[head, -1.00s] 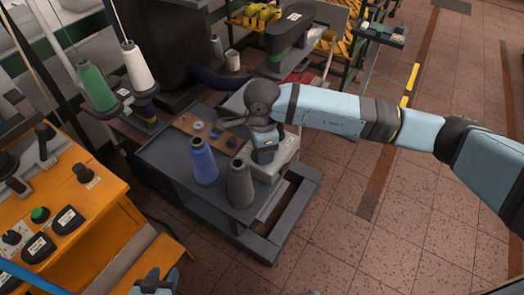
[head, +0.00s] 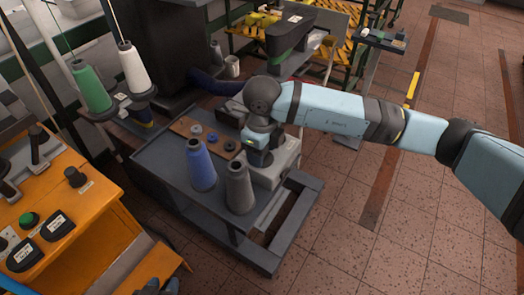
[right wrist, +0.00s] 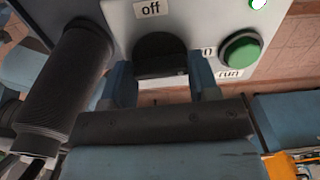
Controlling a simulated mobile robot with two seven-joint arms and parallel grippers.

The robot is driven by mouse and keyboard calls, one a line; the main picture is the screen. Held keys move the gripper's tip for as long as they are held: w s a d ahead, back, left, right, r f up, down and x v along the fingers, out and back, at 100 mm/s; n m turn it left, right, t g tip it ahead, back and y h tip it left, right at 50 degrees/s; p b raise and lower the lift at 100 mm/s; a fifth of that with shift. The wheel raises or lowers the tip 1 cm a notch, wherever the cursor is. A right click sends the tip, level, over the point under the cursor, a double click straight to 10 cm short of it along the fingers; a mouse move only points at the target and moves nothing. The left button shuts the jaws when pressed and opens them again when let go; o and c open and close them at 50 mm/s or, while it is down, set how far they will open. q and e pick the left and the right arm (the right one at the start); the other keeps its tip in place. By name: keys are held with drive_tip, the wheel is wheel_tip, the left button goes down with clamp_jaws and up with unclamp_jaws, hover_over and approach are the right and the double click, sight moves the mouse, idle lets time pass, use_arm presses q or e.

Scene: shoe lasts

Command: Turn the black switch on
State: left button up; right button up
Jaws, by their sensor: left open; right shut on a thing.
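The black switch (right wrist: 160,52) is a dark round knob on a pale control box, below an "off" label (right wrist: 151,10) in the right wrist view. My right gripper (right wrist: 163,76) has one finger on each side of the knob and is shut on it. Another label, partly hidden, sits to the right of the knob. In the head view my right gripper (head: 258,157) is at the pale box (head: 285,165), and the switch is hidden. My left gripper (head: 158,287) is open and empty at the bottom edge, with only its tips showing.
A green button (right wrist: 240,50) with a "run" label is close to the right finger. A grey cone (head: 239,186) and a blue thread cone (head: 200,165) stand on the table left of the box. An orange control panel (head: 85,215) stands at the left.

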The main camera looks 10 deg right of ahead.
drive_tip(key=shift+m, duration=0.3)
idle(0.4)
drive_tip(key=o, duration=0.8)
drive_tip(key=shift+o, duration=0.6)
drive_tip(key=shift+r, duration=0.1)
wheel_tip(320, 180, up, 14)
